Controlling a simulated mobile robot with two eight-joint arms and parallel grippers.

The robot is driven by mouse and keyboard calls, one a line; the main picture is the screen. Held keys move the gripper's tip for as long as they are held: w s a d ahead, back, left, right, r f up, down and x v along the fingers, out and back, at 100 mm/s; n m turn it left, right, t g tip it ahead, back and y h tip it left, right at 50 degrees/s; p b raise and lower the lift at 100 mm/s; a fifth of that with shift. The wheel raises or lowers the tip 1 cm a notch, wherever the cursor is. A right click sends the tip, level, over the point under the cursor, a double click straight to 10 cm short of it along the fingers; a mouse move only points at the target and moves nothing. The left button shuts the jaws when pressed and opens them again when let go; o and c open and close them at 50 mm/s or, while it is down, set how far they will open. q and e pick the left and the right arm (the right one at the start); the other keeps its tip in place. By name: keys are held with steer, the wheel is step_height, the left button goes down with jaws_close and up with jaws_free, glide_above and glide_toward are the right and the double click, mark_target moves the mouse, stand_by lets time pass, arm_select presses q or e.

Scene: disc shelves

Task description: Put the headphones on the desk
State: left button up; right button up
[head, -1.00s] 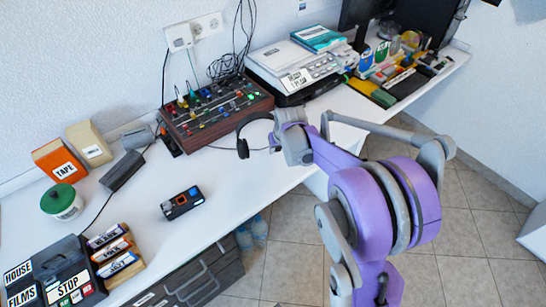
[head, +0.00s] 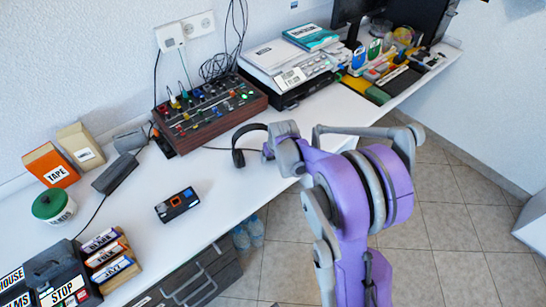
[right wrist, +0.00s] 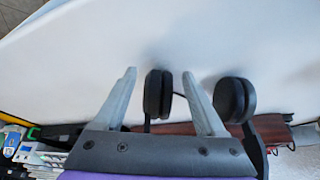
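In the right wrist view, one dark ear cup (right wrist: 158,94) sits between the spread fingers, with a gap to the left finger. The other ear cup (right wrist: 234,99) is outside the right finger. My right gripper (right wrist: 158,73) looks open around the first cup. Much of the headband is hidden in the wrist view, and whether the headphones rest fully on the desk is unclear. The white desk (head: 225,178) runs along the wall. My left gripper is out of view.
A mixer with knobs (head: 205,112) stands behind the headphones, and a printer (head: 290,75) farther right. A small dark camera (head: 177,205) lies to the left, with boxes beyond. Desk room is clear between camera and headphones. Bottles (head: 250,230) stand on the floor.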

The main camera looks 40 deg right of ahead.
steer(key=shift+r, duration=0.2)
steer(key=p+v, duration=0.2)
steer(key=v, duration=0.9)
steer(key=s+a+f+n+y, duration=0.1)
steer(key=s+a+n, duration=0.2)
steer(key=s+a, duration=1.5)
steer(key=shift+s+f+n+t, duration=0.15)
steer(key=shift+s+n+t, duration=0.15)
steer(key=shift+s, duration=0.95)
steer(key=shift+d+b, duration=0.1)
steer(key=shift+b, duration=0.2)
